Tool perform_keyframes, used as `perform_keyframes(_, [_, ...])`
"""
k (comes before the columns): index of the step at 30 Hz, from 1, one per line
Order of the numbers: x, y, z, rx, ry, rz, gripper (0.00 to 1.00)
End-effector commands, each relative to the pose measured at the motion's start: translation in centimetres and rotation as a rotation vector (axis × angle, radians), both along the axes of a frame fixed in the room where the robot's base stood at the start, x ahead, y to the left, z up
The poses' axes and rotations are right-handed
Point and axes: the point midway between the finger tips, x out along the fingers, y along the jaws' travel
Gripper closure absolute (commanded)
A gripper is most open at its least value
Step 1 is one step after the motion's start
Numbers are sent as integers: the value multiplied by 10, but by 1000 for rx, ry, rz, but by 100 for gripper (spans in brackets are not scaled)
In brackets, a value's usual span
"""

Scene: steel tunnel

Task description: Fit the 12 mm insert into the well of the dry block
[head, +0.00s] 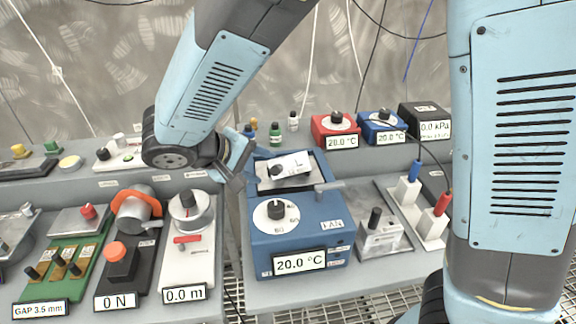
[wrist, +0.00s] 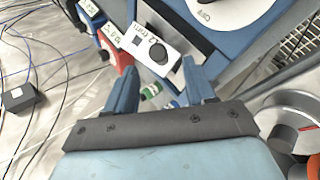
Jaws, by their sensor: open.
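The dry block (head: 297,232) is a blue box with a dial and a 20.0 °C display, in the middle of the head view. A light block with a black knob, the insert (head: 293,163), lies skewed at the dry block's top recess; I cannot tell how deep it sits. In the wrist view the insert (wrist: 148,38) carries a label that looks like 12 mm, beyond my fingertips. My gripper (wrist: 162,84) is open and empty. In the head view my gripper (head: 236,163) is left of the dry block's back, apart from the insert.
A metal block with a black knob (head: 382,238) stands right of the dry block. Red (head: 334,124) and blue (head: 382,122) boxes with displays stand behind. Small bottles (head: 275,133) stand behind the dry block. A white-based device (head: 187,240) with a dial stands to the left.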

Motion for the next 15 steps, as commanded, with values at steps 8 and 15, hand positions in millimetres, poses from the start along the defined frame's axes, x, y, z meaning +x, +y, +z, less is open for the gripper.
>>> perform_keyframes(8, [9, -11, -12, -1, 0, -1, 46])
perform_keyframes(15, [24, -29, -33, -1, 1, -2, 46])
